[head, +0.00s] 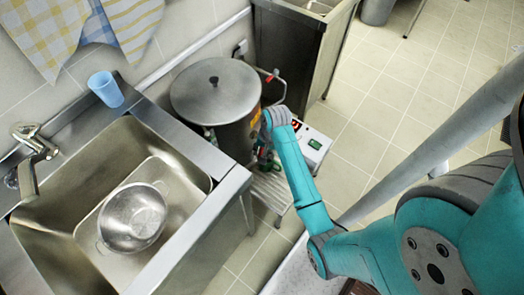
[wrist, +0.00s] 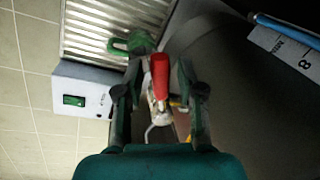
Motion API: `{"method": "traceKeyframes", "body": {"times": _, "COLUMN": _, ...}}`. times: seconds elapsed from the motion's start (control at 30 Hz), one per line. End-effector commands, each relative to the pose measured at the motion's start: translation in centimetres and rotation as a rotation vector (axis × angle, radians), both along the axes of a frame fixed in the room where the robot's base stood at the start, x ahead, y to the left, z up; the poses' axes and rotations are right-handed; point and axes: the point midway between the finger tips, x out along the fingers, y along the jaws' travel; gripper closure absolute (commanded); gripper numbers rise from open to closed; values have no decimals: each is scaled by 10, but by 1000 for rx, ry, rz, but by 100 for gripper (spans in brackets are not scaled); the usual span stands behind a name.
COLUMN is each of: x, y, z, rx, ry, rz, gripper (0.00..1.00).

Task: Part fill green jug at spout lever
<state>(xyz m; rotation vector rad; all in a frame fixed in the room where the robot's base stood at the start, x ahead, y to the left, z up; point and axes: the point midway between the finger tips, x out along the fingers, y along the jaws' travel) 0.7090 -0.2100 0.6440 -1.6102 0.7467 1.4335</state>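The green jug (wrist: 132,42) is partly in view in the wrist view, on a ribbed metal stand (wrist: 95,25) beyond my fingertips. The red spout lever (wrist: 160,75) stands between the two fingers of my gripper (wrist: 160,72), with a visible gap on each side. My gripper is open and holds nothing. In the head view my gripper (head: 265,152) is beside the lower front of the large lidded stockpot (head: 232,132). The jug's inside and any liquid are hidden.
A marked strip (wrist: 285,48) is on the pot. Tiled floor at right is open.

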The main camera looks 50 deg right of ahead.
Motion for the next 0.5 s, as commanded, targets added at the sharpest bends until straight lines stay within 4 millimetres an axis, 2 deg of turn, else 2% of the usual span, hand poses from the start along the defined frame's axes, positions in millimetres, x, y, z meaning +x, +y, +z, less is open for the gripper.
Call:
{"method": "traceKeyframes", "body": {"times": 0.33, "x": 0, "y": 0, "z": 3, "rx": 0, "ry": 0, "rz": -1, "gripper": 56}}
{"method": "traceKeyframes", "body": {"times": 0.5, "x": -3, "y": -3, "z": 22, "rx": -1, "ry": -3, "rz": -2, "gripper": 56}}
